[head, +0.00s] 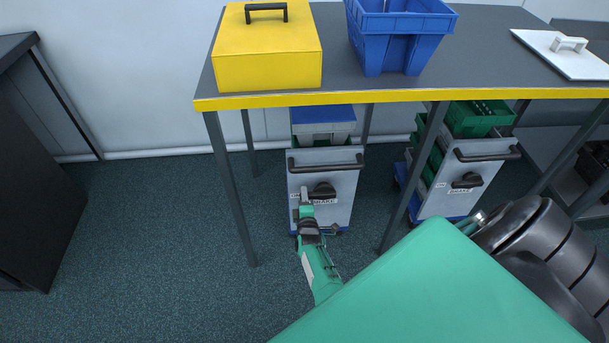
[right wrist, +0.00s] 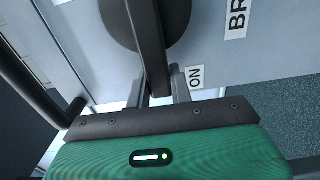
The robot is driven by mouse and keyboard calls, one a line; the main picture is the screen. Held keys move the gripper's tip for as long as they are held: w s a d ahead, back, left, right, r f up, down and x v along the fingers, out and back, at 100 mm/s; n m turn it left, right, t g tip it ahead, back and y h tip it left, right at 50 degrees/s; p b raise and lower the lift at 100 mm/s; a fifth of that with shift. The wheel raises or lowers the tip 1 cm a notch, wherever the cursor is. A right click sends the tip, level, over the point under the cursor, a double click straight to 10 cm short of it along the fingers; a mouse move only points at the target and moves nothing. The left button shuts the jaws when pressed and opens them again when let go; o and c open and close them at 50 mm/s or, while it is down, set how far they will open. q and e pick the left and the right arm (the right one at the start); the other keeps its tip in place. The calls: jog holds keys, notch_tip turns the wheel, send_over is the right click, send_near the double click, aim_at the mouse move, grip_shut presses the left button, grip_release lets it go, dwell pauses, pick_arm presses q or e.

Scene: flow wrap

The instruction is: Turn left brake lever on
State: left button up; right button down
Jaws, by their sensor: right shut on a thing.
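The left cart (head: 343,215) stands under the table, its grey front panel facing me. The panel carries a dark round brake lever (head: 324,190), with an ON label at its left and a BRAKE label below. My right gripper (head: 305,200) is at the left side of this lever. In the right wrist view, the lever's dark bar (right wrist: 148,45) runs down between the two fingers of the right gripper (right wrist: 160,92), which is shut on it. The bar's end lies beside the ON label (right wrist: 195,77). My left gripper is not in view.
A dark table (head: 335,50) with a yellow edge spans above, its legs flanking the cart. It bears a yellow box (head: 265,55), a blue crate (head: 395,45) and a white lid (head: 560,62). A second cart (head: 455,185) stands to the right. Floor at left is clear.

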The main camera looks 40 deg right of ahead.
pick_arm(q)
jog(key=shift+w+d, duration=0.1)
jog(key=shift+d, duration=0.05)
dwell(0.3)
pick_arm(e)
jog(key=c, duration=1.2)
grip_release()
jog(key=shift+c, duration=0.2)
jog(key=shift+s+f, duration=0.1)
